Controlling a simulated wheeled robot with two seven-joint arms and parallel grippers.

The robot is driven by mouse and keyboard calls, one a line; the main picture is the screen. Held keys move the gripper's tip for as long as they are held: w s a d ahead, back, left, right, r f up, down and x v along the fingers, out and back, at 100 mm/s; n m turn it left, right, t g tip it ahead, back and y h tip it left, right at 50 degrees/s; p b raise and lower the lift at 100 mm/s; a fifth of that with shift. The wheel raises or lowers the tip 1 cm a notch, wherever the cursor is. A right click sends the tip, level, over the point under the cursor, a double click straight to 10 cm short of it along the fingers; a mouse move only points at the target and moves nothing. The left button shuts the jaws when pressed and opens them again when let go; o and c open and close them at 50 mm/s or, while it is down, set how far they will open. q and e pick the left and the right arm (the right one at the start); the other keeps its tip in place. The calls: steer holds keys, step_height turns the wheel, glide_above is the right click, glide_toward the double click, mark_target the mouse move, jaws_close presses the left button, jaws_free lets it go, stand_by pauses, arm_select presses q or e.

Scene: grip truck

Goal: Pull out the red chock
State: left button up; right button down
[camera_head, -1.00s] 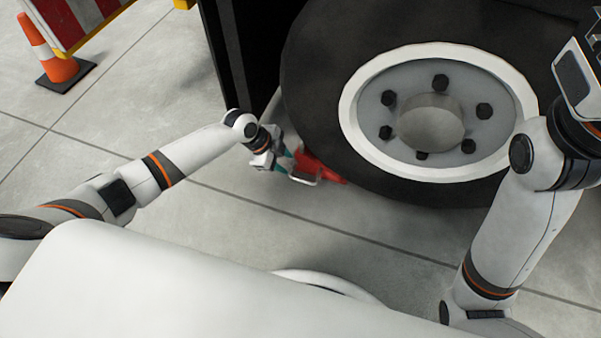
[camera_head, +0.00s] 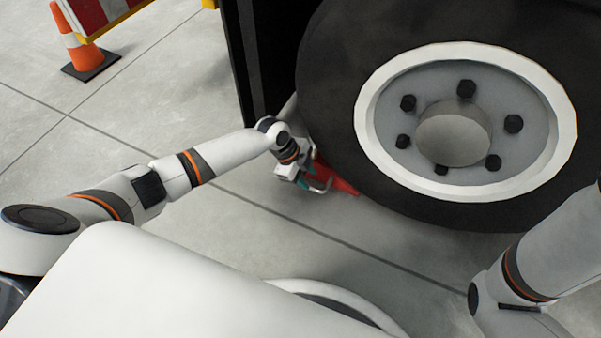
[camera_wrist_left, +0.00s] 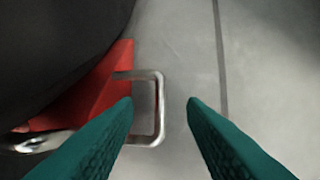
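The red chock (camera_head: 341,184) lies on the floor against the foot of the big black tire (camera_head: 335,105). In the left wrist view the chock (camera_wrist_left: 112,77) shows a metal loop handle (camera_wrist_left: 159,105) standing out toward the fingers. My left gripper (camera_head: 310,182) is down beside the chock. In the left wrist view its two teal fingers (camera_wrist_left: 160,103) are apart, with the handle's outer end in the gap, nearer the left finger. I cannot tell whether a finger touches the handle. My right gripper is out of view; only my right arm shows at the right.
The wheel's white rim (camera_head: 566,120) with dark bolts fills the upper right. A dark upright panel (camera_head: 255,60) stands left of the tire. An orange and white cone (camera_head: 82,50) and a striped barrier (camera_head: 100,12) stand at the upper left. The grey floor between is clear.

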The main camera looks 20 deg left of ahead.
mark_target(316, 189)
arm_select(q)
steer(key=b+x, duration=0.4)
steer(key=x, duration=0.2)
steer(key=shift+w+d+f, duration=0.1)
steer(key=shift+f, duration=0.2)
jaws_close()
stand_by(1.2)
